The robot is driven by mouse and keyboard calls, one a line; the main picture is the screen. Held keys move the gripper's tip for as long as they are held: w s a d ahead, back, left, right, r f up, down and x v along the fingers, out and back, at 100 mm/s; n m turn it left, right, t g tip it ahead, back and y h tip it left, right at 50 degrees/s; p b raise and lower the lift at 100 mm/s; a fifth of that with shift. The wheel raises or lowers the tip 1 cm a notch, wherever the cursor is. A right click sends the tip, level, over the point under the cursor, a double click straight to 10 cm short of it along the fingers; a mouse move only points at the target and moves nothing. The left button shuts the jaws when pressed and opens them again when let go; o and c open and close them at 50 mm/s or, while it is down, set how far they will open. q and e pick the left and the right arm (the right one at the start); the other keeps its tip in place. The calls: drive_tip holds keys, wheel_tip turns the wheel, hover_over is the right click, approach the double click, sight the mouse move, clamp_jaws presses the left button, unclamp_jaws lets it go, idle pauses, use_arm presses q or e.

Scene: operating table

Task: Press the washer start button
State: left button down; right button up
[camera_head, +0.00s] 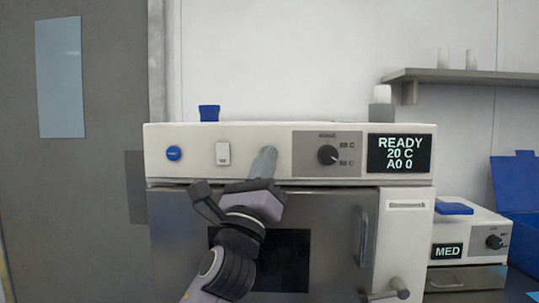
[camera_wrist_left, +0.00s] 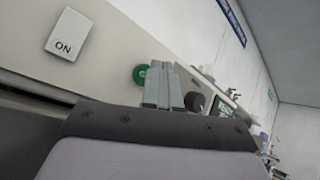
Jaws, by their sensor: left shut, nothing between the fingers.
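The washer (camera_head: 390,187) is a white machine with a dark door and a display reading READY 20 C A0 0. A round green button (camera_wrist_left: 139,75) shows on its panel in the left wrist view. My left gripper (camera_head: 267,152) is shut and empty, with its fingers pointing at the panel between the white switch and the dial. In the left wrist view the fingertips (camera_wrist_left: 162,66) are beside the green button and overlap its right edge. The gripper hides it in the head view. I cannot tell whether they touch. My right gripper is not in view.
A blue round button (camera_head: 173,153) and a white ON switch (camera_head: 223,153) are left of my gripper. A black dial (camera_head: 327,155) is to its right. A door handle (camera_head: 362,238) juts out below. A smaller MED unit (camera_head: 470,230) stands at right.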

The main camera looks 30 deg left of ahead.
use_arm(q)
drive_tip(key=shift+w, duration=0.1)
idle(0.3)
drive_tip(key=shift+w+a, duration=0.2)
drive_tip(key=shift+w, duration=0.1)
drive_tip(key=shift+w+a, duration=0.2)
drive_tip(key=shift+w, duration=0.1)
idle(0.7)
drive_tip(key=shift+s+d+p, duration=0.3)
drive_tip(key=shift+s+d, duration=0.1)
drive_tip(key=shift+s, duration=0.3)
drive_tip(key=s+d, duration=0.1)
drive_tip(key=s+p, duration=0.1)
drive_tip(key=s+d, duration=0.1)
drive_tip(key=s, duration=0.1)
drive_tip(key=shift+s+d+p, duration=0.1)
drive_tip(key=shift+d+p, duration=0.2)
idle(0.3)
